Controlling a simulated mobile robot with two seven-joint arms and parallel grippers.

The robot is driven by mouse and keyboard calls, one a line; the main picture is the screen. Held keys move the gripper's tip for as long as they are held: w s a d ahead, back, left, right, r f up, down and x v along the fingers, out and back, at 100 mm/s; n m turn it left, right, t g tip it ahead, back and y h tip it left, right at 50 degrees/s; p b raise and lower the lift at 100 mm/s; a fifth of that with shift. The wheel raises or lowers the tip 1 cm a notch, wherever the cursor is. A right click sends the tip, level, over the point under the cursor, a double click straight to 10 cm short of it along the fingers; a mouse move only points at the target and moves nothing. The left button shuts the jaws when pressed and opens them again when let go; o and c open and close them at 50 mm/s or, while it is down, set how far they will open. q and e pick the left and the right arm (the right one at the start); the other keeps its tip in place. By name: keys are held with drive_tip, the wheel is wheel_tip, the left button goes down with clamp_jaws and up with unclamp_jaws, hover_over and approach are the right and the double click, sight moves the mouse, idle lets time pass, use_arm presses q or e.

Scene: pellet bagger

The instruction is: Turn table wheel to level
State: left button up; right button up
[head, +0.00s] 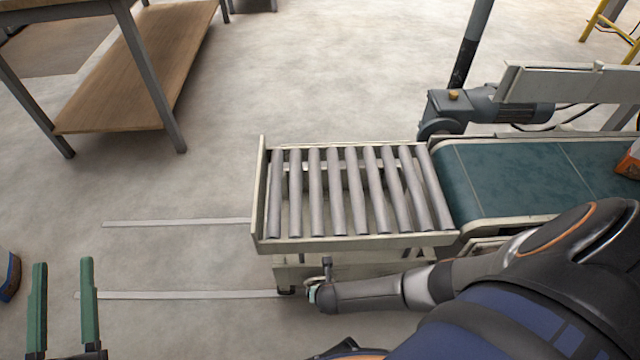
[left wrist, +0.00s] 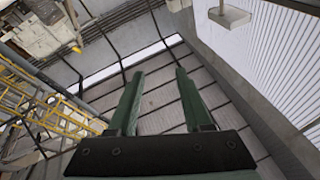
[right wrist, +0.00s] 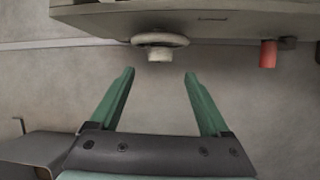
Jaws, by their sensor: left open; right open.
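The roller table (head: 345,245), a light grey frame with several grey rollers, stands in the middle of the head view. Its wheel, a pale handwheel with a hub (right wrist: 159,42), shows at the top middle of the right wrist view under the table's edge. My right gripper (right wrist: 158,75) is open and empty, with the wheel just ahead of its fingertips and apart from them. In the head view my right arm hides most of that spot. My left gripper (head: 62,262) is open, pointing up at the lower left of the head view, far from the wheel.
A green belt conveyor (head: 520,175) with a motor (head: 500,105) adjoins the table's right end. A wooden-shelved workbench (head: 140,70) stands at the upper left. A red knob (right wrist: 268,54) sits right of the wheel. Floor left of the table is mostly clear.

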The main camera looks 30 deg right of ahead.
use_arm(q)
drive_tip(key=s+d+r+m+t+h+b, duration=0.1)
drive_tip(key=s+r+m+h+b, duration=0.4)
drive_tip(key=h, duration=0.3)
drive_tip(key=shift+s+d+r+m+t, duration=0.35)
drive_tip(key=shift+s+r, duration=0.3)
drive_tip(key=shift+r, duration=0.25)
use_arm(e)
drive_tip(key=a+x, duration=0.1)
drive_tip(key=x, duration=0.6)
drive_tip(key=shift+d+f, duration=0.15)
drive_tip(key=shift+d, duration=0.3)
use_arm(q)
drive_tip(key=shift+a, duration=0.1)
use_arm(e)
drive_tip(key=shift+w, duration=0.15)
clamp_jaws()
